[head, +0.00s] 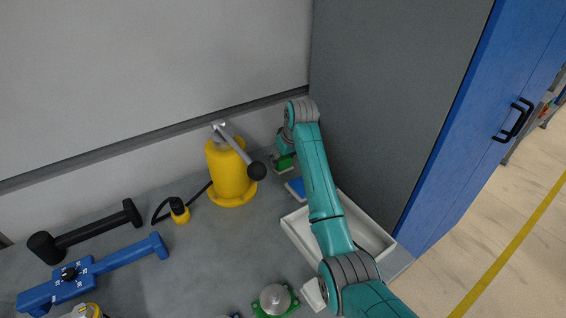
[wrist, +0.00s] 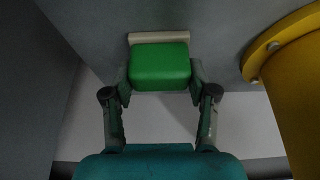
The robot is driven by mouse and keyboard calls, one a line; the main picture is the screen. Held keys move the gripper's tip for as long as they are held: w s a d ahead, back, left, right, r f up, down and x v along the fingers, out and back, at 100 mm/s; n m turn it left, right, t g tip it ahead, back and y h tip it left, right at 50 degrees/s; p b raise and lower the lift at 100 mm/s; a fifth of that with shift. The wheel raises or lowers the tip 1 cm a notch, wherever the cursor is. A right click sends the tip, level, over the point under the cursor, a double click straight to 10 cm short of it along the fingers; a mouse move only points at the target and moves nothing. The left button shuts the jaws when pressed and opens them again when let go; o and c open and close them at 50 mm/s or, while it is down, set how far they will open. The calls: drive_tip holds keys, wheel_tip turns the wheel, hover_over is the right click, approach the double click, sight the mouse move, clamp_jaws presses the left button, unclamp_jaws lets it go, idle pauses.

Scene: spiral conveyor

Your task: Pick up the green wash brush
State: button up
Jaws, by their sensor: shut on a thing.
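The green wash brush (wrist: 160,66) is a green block with a pale cream strip along its far edge in the wrist view. My gripper (wrist: 160,78) has a finger on each side of the green block and is shut on it. In the head view the brush (head: 284,164) shows as a small green piece at the back of the table, beside the grey cabinet. My arm hides part of the gripper there. I cannot tell whether the brush touches the table.
A yellow cylinder with a lever (head: 228,172) stands close left of my gripper. A blue block (head: 296,188) and a white tray (head: 292,226) lie in front of the brush. The tall grey cabinet (head: 400,90) is close on the right. A black hammer (head: 85,231) lies at left.

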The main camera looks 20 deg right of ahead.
wheel_tip(320, 180, up, 10)
idle(0.5)
